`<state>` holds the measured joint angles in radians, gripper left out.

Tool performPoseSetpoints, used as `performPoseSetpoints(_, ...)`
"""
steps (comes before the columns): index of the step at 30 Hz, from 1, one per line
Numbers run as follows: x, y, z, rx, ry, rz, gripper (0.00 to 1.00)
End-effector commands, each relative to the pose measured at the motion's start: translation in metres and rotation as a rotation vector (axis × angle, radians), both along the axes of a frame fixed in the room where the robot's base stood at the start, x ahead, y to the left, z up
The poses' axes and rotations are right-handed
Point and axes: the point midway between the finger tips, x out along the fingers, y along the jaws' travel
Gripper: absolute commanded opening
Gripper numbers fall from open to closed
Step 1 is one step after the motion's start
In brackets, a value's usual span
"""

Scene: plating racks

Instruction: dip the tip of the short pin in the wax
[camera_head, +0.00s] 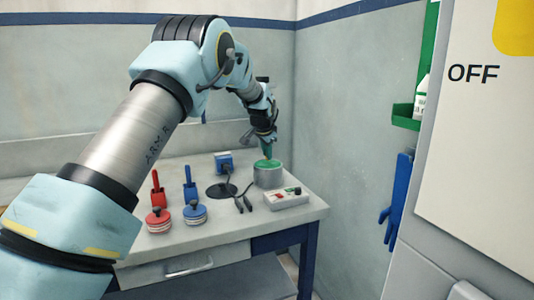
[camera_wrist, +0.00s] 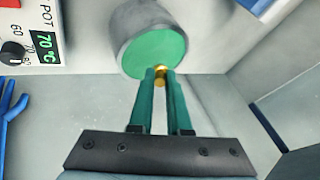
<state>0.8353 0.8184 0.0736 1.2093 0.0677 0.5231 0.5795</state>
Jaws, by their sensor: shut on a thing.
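The wax is a green surface (camera_head: 267,163) inside a grey round pot (camera_head: 268,178) at the back right of the table. In the wrist view the green wax (camera_wrist: 152,52) and the grey pot (camera_wrist: 140,18) fill the top middle. My gripper (camera_head: 266,157) points down over the pot. In the wrist view my gripper (camera_wrist: 160,74) has its teal fingers close together on a small brass-coloured pin (camera_wrist: 160,80). The pin shows at the edge of the wax there; I cannot tell whether its tip touches the wax. In the head view the pin is not visible.
A control box (camera_head: 286,198) stands before the pot; its display (camera_wrist: 43,44) reads 70 °C. Walls close in behind and right.

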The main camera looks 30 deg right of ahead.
Motion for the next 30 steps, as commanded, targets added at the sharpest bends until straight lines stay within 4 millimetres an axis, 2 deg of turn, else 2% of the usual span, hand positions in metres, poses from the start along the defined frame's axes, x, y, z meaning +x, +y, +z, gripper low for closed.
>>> performPoseSetpoints(30,0.000,0.000,-0.010,0.000,0.000,0.000,0.00)
